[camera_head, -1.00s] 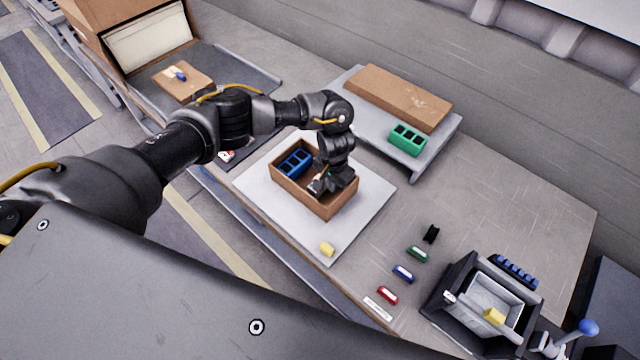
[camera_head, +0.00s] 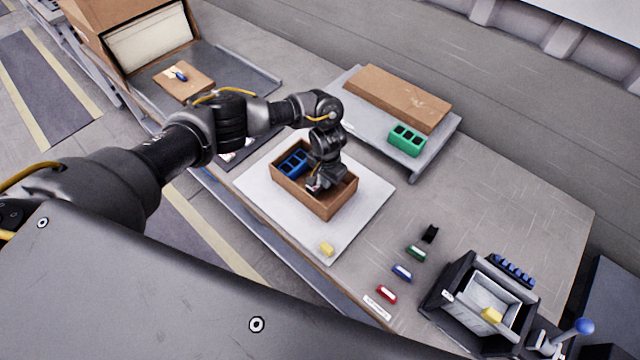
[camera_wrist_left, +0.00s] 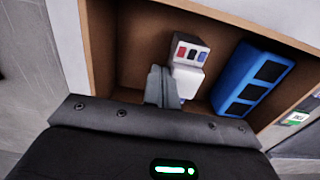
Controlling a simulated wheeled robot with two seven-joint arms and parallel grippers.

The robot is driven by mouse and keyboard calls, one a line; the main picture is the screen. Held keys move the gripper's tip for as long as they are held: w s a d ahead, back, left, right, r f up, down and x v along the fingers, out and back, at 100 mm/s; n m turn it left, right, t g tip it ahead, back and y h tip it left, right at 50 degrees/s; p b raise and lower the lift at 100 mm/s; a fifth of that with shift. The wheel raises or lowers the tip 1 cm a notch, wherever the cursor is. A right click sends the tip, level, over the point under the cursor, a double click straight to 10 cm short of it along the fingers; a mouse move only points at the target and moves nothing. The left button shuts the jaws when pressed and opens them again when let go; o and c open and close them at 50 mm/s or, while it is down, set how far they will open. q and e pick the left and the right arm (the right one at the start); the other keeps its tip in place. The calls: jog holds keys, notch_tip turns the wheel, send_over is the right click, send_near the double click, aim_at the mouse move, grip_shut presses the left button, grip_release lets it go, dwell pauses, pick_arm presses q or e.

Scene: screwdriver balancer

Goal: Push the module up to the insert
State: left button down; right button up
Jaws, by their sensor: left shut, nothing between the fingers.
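A brown open box (camera_head: 333,207) holds a blue insert (camera_head: 292,163) with dark square openings, near its left end. The insert also shows in the left wrist view (camera_wrist_left: 228,98). A white module (camera_wrist_left: 190,52) with red, dark and blue marks on its face stands in the box beside the insert. A narrow gap shows between them. My left gripper (camera_head: 314,189) is down inside the box. Its shut, empty fingertips (camera_wrist_left: 158,85) are at the module's side away from the insert, touching or very close. In the head view my gripper largely hides the module. My right gripper is not in view.
A grey raised stand (camera_head: 420,165) behind holds a green block (camera_head: 406,140) and a brown carton (camera_head: 398,97). Small coloured parts and a black fixture (camera_head: 437,294) lie to the right.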

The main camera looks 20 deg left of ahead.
pick_arm(q)
jog(key=a, duration=0.1)
jog(key=w+a, duration=0.1)
jog(key=a, duration=0.1)
jog(key=w+a, duration=0.1)
jog(key=a, duration=0.1)
jog(key=shift+s+d+r, duration=0.1)
jog(key=shift+s+d, duration=0.1)
jog(key=shift+d, duration=0.15)
jog(key=shift+s+d+p, duration=0.1)
jog(key=shift+d+p, duration=0.2)
jog(key=shift+p, duration=0.1)
notch_tip(320, 180, up, 7)
jog(key=p, duration=0.6)
jog(key=shift+p, duration=0.35)
